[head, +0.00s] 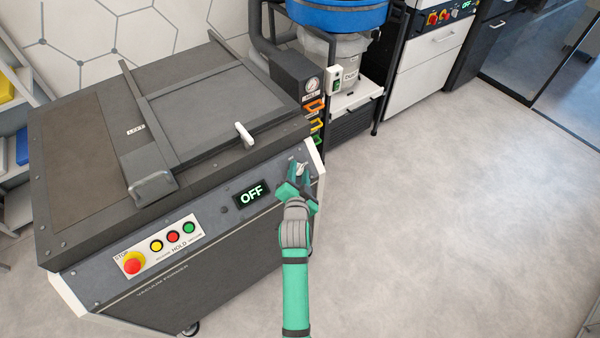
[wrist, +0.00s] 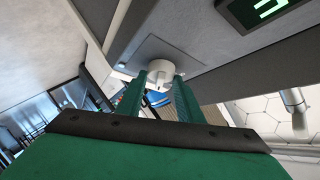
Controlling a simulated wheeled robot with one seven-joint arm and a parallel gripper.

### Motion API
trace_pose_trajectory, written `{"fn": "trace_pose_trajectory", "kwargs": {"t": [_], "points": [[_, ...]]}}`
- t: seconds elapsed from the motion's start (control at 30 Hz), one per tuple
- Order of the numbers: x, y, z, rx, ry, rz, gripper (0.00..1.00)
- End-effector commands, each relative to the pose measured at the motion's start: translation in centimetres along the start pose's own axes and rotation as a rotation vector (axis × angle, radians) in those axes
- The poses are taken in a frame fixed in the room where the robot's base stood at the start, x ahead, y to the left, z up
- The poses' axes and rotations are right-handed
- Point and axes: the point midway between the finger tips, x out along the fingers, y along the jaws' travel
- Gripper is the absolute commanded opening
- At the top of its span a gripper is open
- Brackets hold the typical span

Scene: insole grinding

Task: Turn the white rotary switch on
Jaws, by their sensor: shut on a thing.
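The white rotary switch (wrist: 156,72) sits on a grey plate on the machine's front panel. In the head view the switch (head: 301,168) shows at the right end of the panel, partly hidden by my gripper. My gripper (head: 298,182) is at the switch, with its green fingers on either side of the knob. In the wrist view my gripper (wrist: 161,88) is shut on the knob. The panel's display (head: 251,194) reads OFF in the head view. It is only partly in the wrist view (wrist: 262,10).
A red stop button (head: 133,263) and yellow, red and green buttons (head: 172,240) are on the panel's left. A white handle (head: 244,133) is on the machine top. A blue-topped machine (head: 338,14) stands behind. The floor (head: 450,200) at right is clear.

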Motion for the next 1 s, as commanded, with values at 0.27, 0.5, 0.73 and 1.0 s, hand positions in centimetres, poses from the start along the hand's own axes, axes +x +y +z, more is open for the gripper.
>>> {"fn": "trace_pose_trajectory", "kwargs": {"t": [0.27, 0.5, 0.73, 1.0], "points": [[0.04, -0.42, 0.2, 0.138, -0.004, 0.124, 0.11], [0.07, -0.54, 0.18, 0.263, -0.006, 0.236, 0.11], [0.11, -0.59, 0.21, 0.336, -0.007, 0.301, 0.11], [0.11, -0.62, 0.34, 0.367, -0.01, 0.328, 0.11]]}}
